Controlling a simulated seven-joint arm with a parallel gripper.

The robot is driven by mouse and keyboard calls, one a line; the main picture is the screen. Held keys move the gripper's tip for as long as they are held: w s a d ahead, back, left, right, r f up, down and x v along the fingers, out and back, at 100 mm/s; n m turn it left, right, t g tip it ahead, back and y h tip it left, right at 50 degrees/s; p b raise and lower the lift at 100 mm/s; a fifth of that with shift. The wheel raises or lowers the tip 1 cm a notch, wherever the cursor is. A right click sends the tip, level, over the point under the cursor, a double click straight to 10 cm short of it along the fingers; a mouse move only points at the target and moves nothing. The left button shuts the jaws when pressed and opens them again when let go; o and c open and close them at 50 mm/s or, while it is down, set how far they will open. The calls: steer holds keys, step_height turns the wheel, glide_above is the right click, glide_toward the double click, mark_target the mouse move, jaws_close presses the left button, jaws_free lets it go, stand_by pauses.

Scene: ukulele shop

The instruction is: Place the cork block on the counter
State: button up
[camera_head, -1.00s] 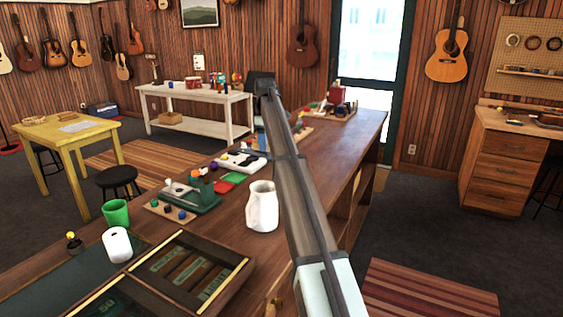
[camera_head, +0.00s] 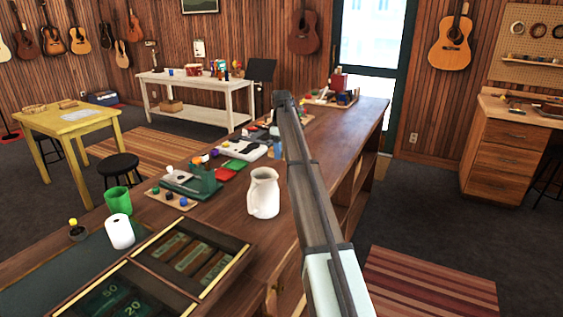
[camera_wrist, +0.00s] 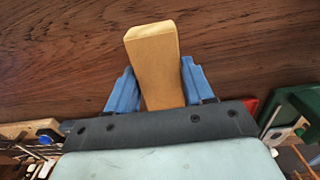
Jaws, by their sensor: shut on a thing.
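The cork block (camera_wrist: 153,62) is a tan, slightly tapered piece in the wrist view. It is between the two blue fingers of my gripper (camera_wrist: 155,85), which is shut on it. The dark brown wooden counter (camera_wrist: 60,50) lies behind the block, and I cannot tell whether they touch. In the head view the counter (camera_head: 340,125) runs from the lower left to the back. A small blue part of my gripper (camera_head: 278,149) shows beside my arm, over the counter. The block cannot be made out there.
A white pitcher (camera_head: 264,192), a green cup (camera_head: 118,200), a white roll (camera_head: 120,231) and a red flat piece (camera_head: 238,172) stand or lie on the counter. A glazed display case (camera_head: 190,255) is in front.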

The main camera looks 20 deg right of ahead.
mark_target(281, 170)
steer(key=shift+f, duration=2.85)
steer(key=shift+f, duration=0.1)
steer(key=o, duration=1)
steer(key=shift+o, duration=0.2)
step_height(281, 170, up, 12)
steer(key=shift+r, duration=0.1)
